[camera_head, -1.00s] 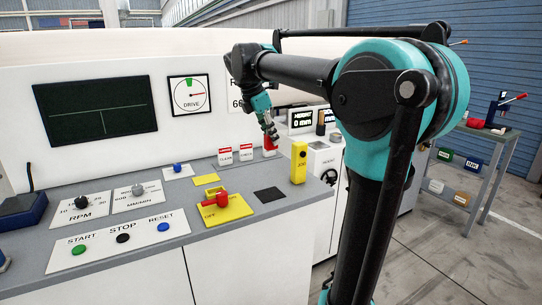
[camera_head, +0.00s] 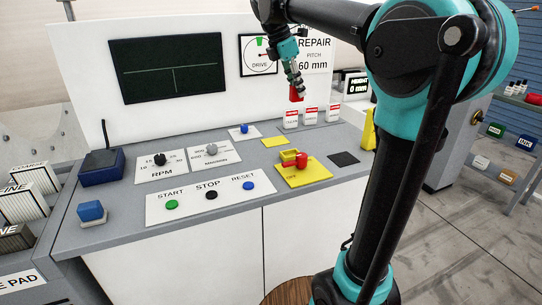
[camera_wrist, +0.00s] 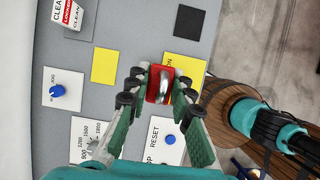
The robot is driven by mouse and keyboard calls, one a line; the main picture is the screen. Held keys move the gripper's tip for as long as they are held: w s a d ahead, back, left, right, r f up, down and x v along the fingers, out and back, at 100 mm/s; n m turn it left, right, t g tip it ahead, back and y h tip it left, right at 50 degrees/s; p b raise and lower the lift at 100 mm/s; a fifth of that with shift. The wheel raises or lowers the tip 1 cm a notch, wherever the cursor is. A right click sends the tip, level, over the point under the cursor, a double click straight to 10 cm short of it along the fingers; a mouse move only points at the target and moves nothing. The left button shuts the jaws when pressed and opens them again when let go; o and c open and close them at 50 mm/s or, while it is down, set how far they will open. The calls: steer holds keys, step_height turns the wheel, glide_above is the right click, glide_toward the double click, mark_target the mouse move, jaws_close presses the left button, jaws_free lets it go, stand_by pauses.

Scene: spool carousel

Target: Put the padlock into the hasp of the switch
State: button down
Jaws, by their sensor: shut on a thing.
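My gripper (camera_head: 296,88) is shut on a red padlock (camera_head: 296,93) and holds it in the air above the counter. In the wrist view the padlock (camera_wrist: 153,84) sits between the two fingers (camera_wrist: 160,90), with its silver shackle showing. The switch (camera_head: 318,178) is a yellow plate marked OFF, with a red handle (camera_head: 302,160) and a raised yellow hasp (camera_head: 288,155). My gripper is above and behind it in the head view. In the wrist view the yellow plate (camera_wrist: 190,66) lies partly behind the padlock, which hides the handle and hasp.
Several small red-and-white tagged blocks (camera_head: 311,116) stand behind the switch. A flat yellow square (camera_head: 275,141) and a black square (camera_head: 343,158) lie nearby. A yellow box (camera_head: 369,130) stands at right, partly behind my arm. Buttons and knobs fill the panel at left.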

steer(key=f, duration=1)
steer(key=a+f, duration=0.1)
steer(key=f, duration=0.4)
steer(key=shift+f, duration=2.5)
steer(key=c, duration=1.3)
jaws_free()
steer(key=shift+f, duration=0.1)
steer(key=shift+c, duration=0.2)
steer(key=v, duration=1.2)
